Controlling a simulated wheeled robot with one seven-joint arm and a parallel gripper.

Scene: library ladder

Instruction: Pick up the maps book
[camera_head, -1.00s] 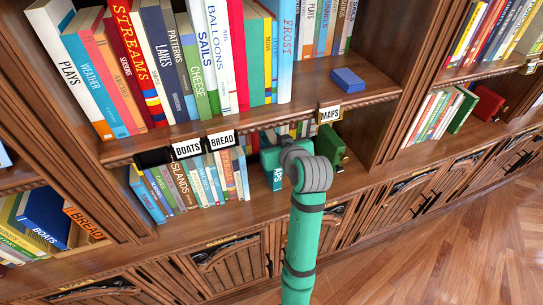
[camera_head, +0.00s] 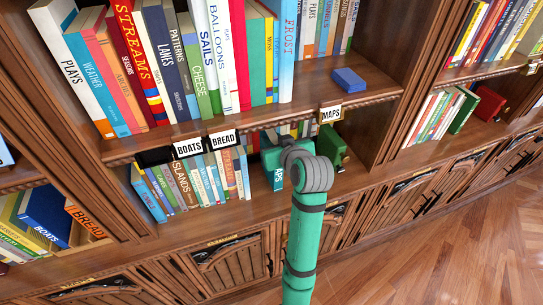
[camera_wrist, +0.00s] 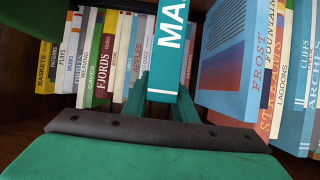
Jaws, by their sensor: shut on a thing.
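The maps book is teal with white lettering. Its spine (camera_head: 278,179) shows on the lower shelf in the head view, partly covered by my arm, with "APS" readable. In the wrist view, the maps book (camera_wrist: 172,45) stands in the middle with "MA" readable, and its lower end is between my fingers. My gripper (camera_wrist: 162,92) is shut on it. In the head view my gripper is mostly hidden behind my wrist and the shelf edge. I cannot tell whether the book still touches the shelf.
A MAPS label (camera_head: 331,114) and a BREAD label (camera_head: 223,139) hang on the shelf edge above. A green book (camera_head: 331,145) stands right of my wrist. A row of books (camera_head: 195,180) stands to the left. A blue book (camera_head: 348,79) lies on the upper shelf.

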